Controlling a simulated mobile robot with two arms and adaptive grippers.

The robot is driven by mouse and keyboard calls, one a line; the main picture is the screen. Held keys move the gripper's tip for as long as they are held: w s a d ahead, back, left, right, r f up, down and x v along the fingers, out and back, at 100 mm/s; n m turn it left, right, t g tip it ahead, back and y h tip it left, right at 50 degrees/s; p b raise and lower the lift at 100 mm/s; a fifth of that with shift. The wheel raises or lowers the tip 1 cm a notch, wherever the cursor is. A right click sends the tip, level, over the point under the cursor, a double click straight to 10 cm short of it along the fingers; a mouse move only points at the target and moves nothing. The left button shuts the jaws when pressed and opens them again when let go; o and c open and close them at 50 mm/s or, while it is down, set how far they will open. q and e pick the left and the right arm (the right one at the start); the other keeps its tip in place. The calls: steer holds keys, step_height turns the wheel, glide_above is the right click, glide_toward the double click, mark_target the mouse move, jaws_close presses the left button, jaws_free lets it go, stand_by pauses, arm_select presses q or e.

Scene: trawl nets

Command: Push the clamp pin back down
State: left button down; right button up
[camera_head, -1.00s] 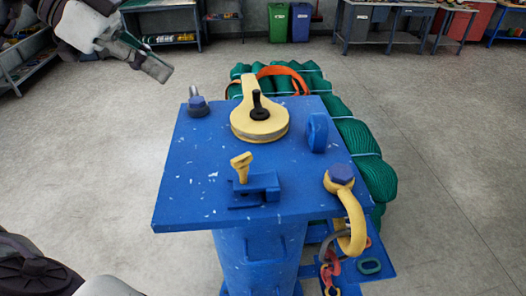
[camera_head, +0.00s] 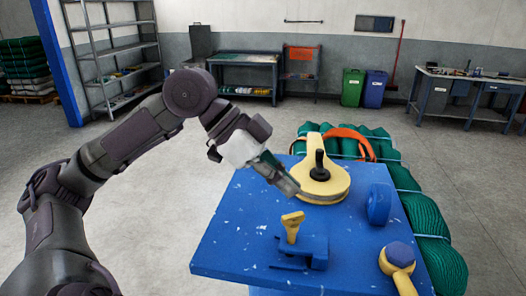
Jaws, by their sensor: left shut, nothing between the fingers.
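The yellow clamp pin (camera_head: 292,222) stands up out of a blue clamp block (camera_head: 303,250) near the front of the blue stand's top (camera_head: 235,250). My left gripper (camera_head: 294,190) is shut and empty. Its fingertips appear above the far left part of the stand, beyond the pin and close to the yellow disc in the picture. Whether the tips touch anything I cannot tell. My right gripper is not in view.
A yellow disc with a black handle (camera_head: 319,170) sits behind the pin. Green net bundles (camera_head: 425,215) lie behind and right. The floor at left is clear.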

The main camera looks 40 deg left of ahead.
mark_target(296, 214)
arm_select(q)
steer(key=shift+f+b, duration=1.1)
steer(key=shift+f, duration=0.95)
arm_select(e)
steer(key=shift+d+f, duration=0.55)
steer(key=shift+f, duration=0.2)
arm_select(q)
steer(key=shift+d, duration=0.1)
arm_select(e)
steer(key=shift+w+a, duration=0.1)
arm_select(q)
steer(key=shift+f+b, duration=0.3)
steer(key=shift+f, duration=0.05)
step_height(296, 214, down, 3)
steer(key=shift+r+b, duration=0.15)
steer(key=shift+b, duration=1)
steer(key=shift+r, duration=0.1)
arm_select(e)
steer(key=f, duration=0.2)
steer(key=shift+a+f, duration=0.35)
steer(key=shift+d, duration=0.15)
